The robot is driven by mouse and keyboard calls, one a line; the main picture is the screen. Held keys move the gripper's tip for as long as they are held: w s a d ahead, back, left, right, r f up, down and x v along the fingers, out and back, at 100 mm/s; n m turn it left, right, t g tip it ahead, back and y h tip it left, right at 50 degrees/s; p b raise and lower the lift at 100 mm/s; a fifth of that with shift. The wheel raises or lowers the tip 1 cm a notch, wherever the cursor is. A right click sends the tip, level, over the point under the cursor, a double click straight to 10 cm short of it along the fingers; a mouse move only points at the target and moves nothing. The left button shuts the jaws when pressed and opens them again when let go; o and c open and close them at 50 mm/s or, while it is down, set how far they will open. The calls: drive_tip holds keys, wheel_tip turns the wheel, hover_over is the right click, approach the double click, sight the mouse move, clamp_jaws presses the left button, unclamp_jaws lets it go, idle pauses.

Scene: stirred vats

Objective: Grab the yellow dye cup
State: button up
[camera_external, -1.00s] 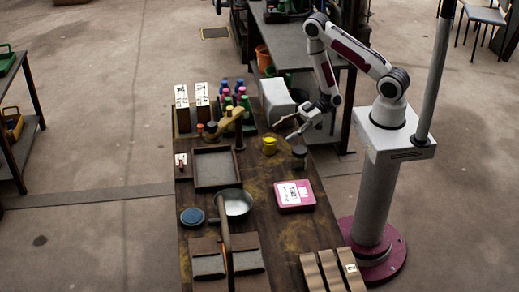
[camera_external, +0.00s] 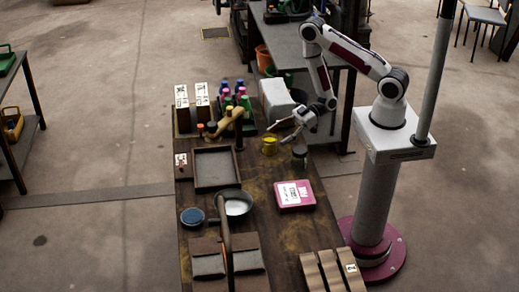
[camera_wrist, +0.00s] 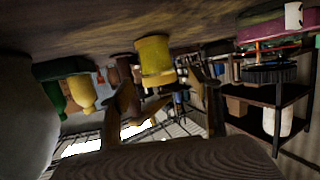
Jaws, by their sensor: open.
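The yellow dye cup (camera_external: 270,146) stands upright on the dark wooden table, right of the tray. It also shows in the wrist view (camera_wrist: 155,60), in front of and between my fingers. My gripper (camera_external: 277,134) is open and hangs low above the table, close behind and to the right of the cup in the outside view. In the wrist view my open fingers (camera_wrist: 165,100) reach toward the cup, with the cup seen beyond them. I cannot tell whether a finger touches it.
A dark jar (camera_external: 299,157) stands close to the cup's right. A pink box (camera_external: 294,196) lies nearer the front. An empty tray (camera_external: 235,168) is at left. Several coloured bottles (camera_external: 240,96) and a white container (camera_external: 276,100) stand at the back.

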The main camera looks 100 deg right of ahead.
sight(264, 145)
drive_tip(key=shift+x, duration=2.45)
drive_tip(key=shift+d+f, duration=0.15)
drive_tip(key=shift+d, duration=0.05)
drive_tip(key=c, duration=1.3)
